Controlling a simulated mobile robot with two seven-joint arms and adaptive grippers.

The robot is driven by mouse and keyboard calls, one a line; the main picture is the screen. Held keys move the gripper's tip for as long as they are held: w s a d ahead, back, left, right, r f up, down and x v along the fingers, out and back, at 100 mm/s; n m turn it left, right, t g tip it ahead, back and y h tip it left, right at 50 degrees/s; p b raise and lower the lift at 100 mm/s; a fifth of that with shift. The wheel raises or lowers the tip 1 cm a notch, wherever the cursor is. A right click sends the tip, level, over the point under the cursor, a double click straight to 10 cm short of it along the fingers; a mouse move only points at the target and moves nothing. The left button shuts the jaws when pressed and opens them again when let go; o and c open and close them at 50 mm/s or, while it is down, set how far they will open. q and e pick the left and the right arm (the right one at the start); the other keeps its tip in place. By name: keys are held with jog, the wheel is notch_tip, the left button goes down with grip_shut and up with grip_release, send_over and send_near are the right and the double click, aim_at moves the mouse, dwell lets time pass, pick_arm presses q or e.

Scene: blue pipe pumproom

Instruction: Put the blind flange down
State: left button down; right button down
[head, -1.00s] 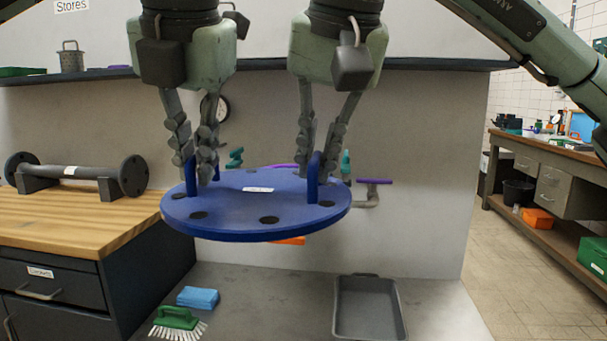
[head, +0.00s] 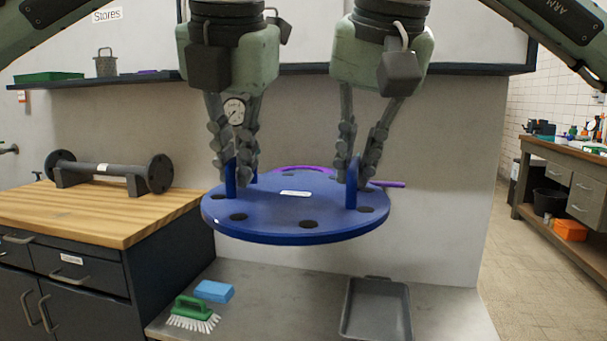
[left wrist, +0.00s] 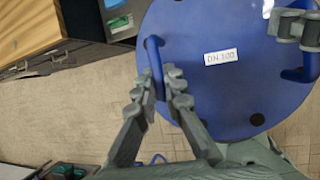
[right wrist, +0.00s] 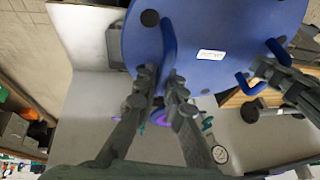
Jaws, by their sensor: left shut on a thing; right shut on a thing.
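The blind flange (head: 290,222) is a blue round plate with dark bolt holes, two upright handles and a white label, which reads DN 100 in the left wrist view (left wrist: 190,60). It hangs roughly level in the air in the head view. My left gripper (head: 236,175) is shut on its left handle (head: 229,182). My right gripper (head: 358,172) is shut on its right handle (head: 351,190). The right wrist view also shows the flange (right wrist: 215,30) with my right gripper (right wrist: 160,95) at one handle.
Below is a grey bench (head: 270,300) with a blue sponge (head: 214,291), a green brush (head: 192,312) and a grey tray (head: 376,308). Its middle is clear. A wooden-topped cabinet (head: 100,218) at left bears a flanged pipe (head: 108,169). A dark shelf (head: 310,69) runs behind.

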pick_arm(q)
jog(key=shift+w+a, duration=0.15)
pick_arm(e)
jog(key=shift+w+d, duration=0.1)
jog(key=shift+w, duration=0.05)
